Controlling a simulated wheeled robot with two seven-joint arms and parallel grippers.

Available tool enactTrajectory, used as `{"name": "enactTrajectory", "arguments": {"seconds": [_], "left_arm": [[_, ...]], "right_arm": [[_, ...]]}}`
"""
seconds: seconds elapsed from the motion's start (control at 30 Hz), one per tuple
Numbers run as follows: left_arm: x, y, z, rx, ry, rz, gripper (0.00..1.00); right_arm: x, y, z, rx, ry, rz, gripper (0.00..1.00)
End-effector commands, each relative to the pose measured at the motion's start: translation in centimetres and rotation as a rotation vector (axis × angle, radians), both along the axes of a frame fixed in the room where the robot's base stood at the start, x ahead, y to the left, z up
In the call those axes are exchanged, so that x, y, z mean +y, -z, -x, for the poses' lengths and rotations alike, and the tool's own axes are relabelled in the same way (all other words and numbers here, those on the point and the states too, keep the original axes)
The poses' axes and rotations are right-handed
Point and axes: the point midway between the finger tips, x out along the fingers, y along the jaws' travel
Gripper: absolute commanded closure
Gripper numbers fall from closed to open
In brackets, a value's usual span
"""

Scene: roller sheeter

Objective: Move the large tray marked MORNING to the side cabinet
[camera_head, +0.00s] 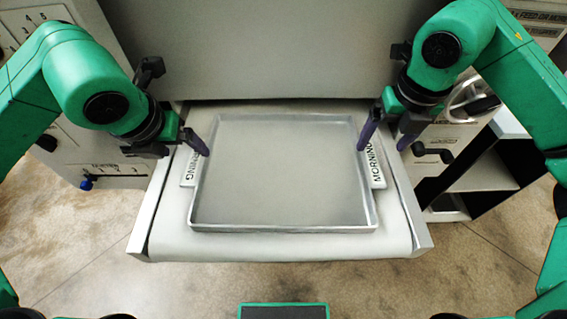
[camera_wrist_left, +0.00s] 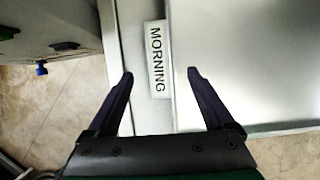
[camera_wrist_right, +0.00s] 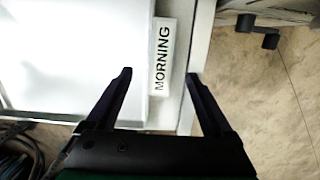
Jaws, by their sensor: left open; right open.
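The large grey tray (camera_head: 285,229) lies flat on the pale belt of the sheeter, with a MORNING label on its left handle (camera_head: 189,168) and another on its right handle (camera_head: 374,168). My left gripper (camera_head: 190,150) is open above the left handle; in the left wrist view the label (camera_wrist_left: 157,60) shows between and beyond its fingertips (camera_wrist_left: 160,73). My right gripper (camera_head: 385,147) is open above the right handle; in the right wrist view the label (camera_wrist_right: 162,57) shows between its fingertips (camera_wrist_right: 160,73). Both grippers are empty. Whether any finger touches the tray is hard to tell.
The sheeter's belt table (camera_head: 280,246) reaches past the tray's front edge. A cabinet with open shelves (camera_head: 485,172) stands at the right. A black knob (camera_head: 432,152) sits near my right gripper. A panel with a blue knob (camera_head: 87,184) is at the left. The floor in front is clear.

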Motion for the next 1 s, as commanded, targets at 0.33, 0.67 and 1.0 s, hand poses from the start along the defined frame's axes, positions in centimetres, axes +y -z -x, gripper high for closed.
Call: {"name": "enactTrajectory", "arguments": {"seconds": [0.33,0.67,1.0], "left_arm": [[0.0,5.3,-2.2,0.002,0.0,0.0,0.14],[0.0,5.9,-2.4,0.0,0.001,-0.001,0.14],[0.0,5.9,-2.4,0.0,0.0,0.0,1.0]], "right_arm": [[0.0,5.7,-0.8,0.002,0.0,0.0,0.14],[0.0,6.3,-0.9,0.0,0.0,0.0,0.14],[0.0,6.3,-0.9,0.0,0.0,0.0,1.0]]}}
